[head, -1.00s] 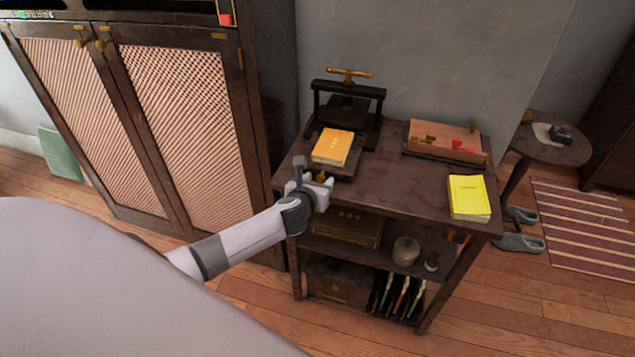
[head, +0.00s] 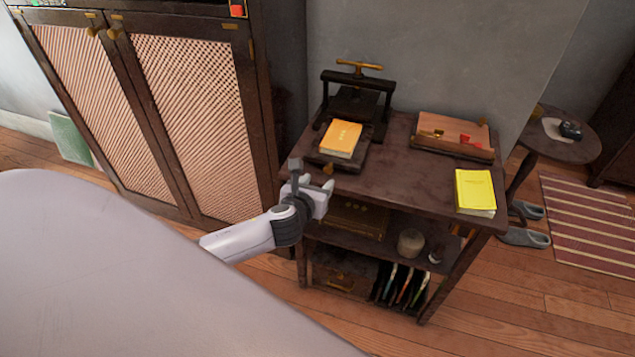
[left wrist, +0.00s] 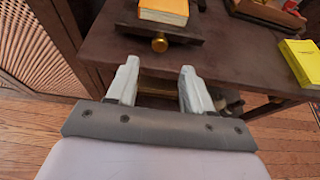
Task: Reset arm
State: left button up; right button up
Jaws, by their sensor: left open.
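My left gripper (head: 318,194) is in front of the left front edge of the dark wooden table (head: 405,187). In the left wrist view the two fingers of my left gripper (left wrist: 156,85) are apart with nothing between them. They point toward the table (left wrist: 115,25) edge and a small brass knob (left wrist: 159,44). My left arm comes in from the left, partly hidden by a large pale body part of mine. My right gripper is in neither view.
On the table are a black press (head: 352,104), an orange book (head: 341,139), a wooden tray (head: 452,133) and a yellow book (head: 475,191). Shelves below hold a jar (head: 411,243) and other items. A cabinet (head: 190,110) stands left. Slippers (head: 525,237) lie on the floor right.

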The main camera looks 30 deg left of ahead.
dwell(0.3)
pick_arm(q)
jog(key=s+d+f+n+g+h, duration=0.1)
jog(key=s+d+f+n, duration=0.1)
jog(key=s+n, duration=0.6)
jog(key=s+d+f+n+h, duration=0.2)
jog(key=s+d+n, duration=0.3)
jog(key=n, duration=0.7)
jog(key=s+d+f+n+g+h, duration=0.1)
jog(key=s+d+f+n+h, duration=0.1)
jog(key=s+n, duration=0.8)
jog(key=shift+s+d+f+n+g, duration=0.35)
jog(key=shift+d+f+n, duration=0.3)
jog(key=shift+d, duration=0.3)
